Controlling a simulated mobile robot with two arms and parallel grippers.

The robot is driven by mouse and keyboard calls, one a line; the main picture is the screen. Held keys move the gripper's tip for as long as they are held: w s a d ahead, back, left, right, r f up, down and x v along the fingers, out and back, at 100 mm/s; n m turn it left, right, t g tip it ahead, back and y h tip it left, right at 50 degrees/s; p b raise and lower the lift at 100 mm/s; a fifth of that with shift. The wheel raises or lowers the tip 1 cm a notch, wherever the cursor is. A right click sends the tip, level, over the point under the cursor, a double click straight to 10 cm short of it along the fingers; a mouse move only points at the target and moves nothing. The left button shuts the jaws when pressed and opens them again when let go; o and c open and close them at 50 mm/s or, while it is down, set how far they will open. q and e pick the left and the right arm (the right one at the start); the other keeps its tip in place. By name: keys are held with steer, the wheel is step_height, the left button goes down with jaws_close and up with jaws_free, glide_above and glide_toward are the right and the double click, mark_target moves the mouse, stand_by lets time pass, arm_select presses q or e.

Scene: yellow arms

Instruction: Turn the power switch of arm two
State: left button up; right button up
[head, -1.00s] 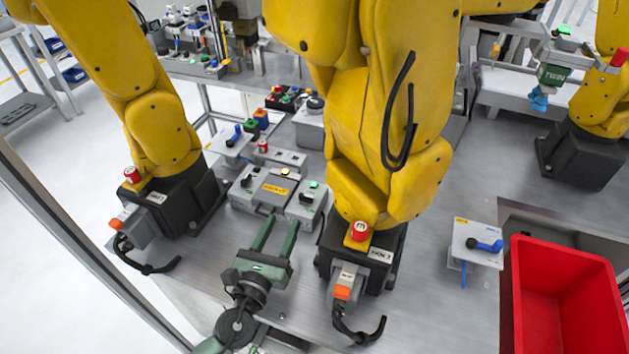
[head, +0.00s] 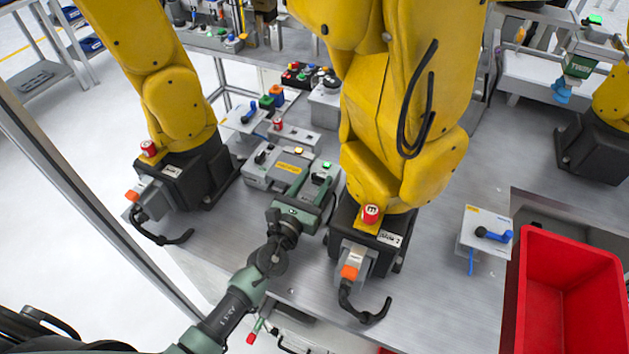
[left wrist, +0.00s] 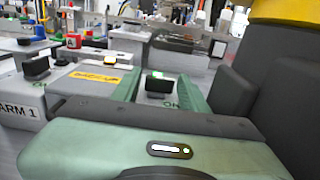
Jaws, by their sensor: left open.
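The arm two control box (head: 333,176) is grey with a lit green lamp, between the bases of the two yellow arms. Its black switch knob (head: 318,179) also shows in the left wrist view (left wrist: 159,86), beside the letters ON. My left gripper (head: 312,181) is open, with its green fingers reaching over this box. In the left wrist view the knob appears between the two fingers (left wrist: 160,85); I cannot tell whether they touch it. The box marked ARM 1 (left wrist: 20,100), with its own black knob (left wrist: 36,66), is to the left. My right gripper is not in view.
The second yellow arm's black base (head: 370,235) stands close to the right of my left gripper. The first arm's base (head: 190,175) is further left. A red bin (head: 513,300) and a plate with a blue handle (head: 487,233) are at the right.

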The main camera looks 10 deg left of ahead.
arm_select(q)
jaws_close()
steer(key=shift+d+r+n+y+p, duration=0.15)
steer(key=shift+n+y+p, duration=0.15)
steer(key=shift+p, duration=0.05)
steer(key=shift+d+n+y+p, duration=0.1)
steer(key=shift+n+y+p, duration=0.3)
steer(key=shift+y, duration=0.4)
steer(key=shift+f, duration=0.2)
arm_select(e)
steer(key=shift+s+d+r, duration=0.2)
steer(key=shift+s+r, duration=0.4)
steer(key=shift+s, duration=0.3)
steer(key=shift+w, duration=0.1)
arm_select(q)
jaws_free()
